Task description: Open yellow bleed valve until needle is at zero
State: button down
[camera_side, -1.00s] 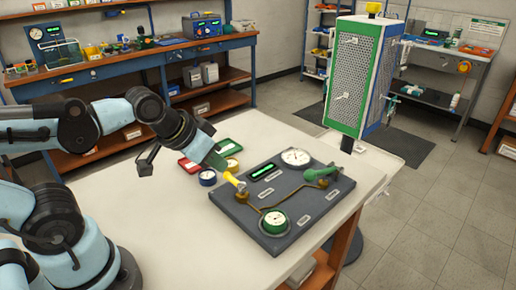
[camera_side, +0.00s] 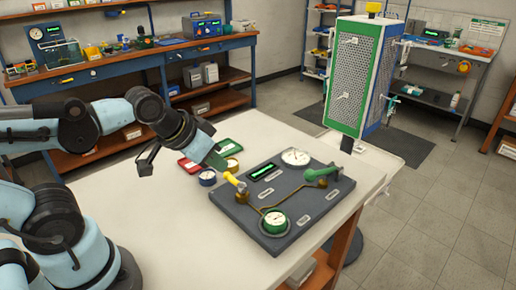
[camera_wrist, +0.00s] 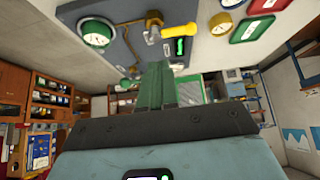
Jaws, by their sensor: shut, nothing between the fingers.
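The yellow bleed valve handle (camera_side: 231,179) sits on a brass fitting at the left corner of the dark test board (camera_side: 237,208). In the wrist view the yellow handle (camera_wrist: 180,29) lies beyond my fingertips, a little to the right. My gripper (camera_side: 222,164) has its green fingers shut and empty, close to the handle; I cannot tell if they touch it. The fingers also show in the wrist view (camera_wrist: 155,70). A white gauge (camera_side: 296,157) and a green-rimmed gauge (camera_side: 275,221) are on the board. Their needles are too small to read.
A green valve handle (camera_side: 321,173) is at the board's right side, and a lit green display (camera_side: 263,172) at its back. A red case (camera_side: 189,165) and a blue-rimmed gauge (camera_side: 208,178) lie left of the board.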

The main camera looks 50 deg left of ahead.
aim_at(230, 177)
jog(key=c, duration=1.8)
grip_release()
jog(key=shift+o, duration=1)
jog(key=o, duration=0.5)
jog(key=shift+w+a+r+m+g, duration=0.25)
jog(key=shift+r+m+g, duration=0.05)
jog(key=shift+m, duration=0.7)
jog(key=m, duration=0.2)
jog(key=r+m+g, duration=0.1)
jog(key=m, duration=0.1)
jog(key=shift+w+a, duration=0.35)
jog(key=shift+a, duration=0.05)
jog(key=shift+w+a+f+m+g, duration=0.4)
jog(key=shift+w+f+m+g, duration=0.25)
jog(key=shift+f+m, duration=1.15)
jog(key=shift+w+a+f+m+g, duration=0.45)
jog(key=shift+w+f+m, duration=0.35)
jog(key=shift+f+m, duration=1)
jog(key=shift+w+a+f+m+g, duration=0.35)
jog(key=shift+w+f+m+g, duration=0.6)
jog(key=shift+m, duration=1.45)
jog(key=shift+s+f+t, duration=0.2)
jog(key=shift+f+t, duration=0.1)
jog(key=shift+t, duration=0.05)
jog(key=shift+c, duration=0.2)
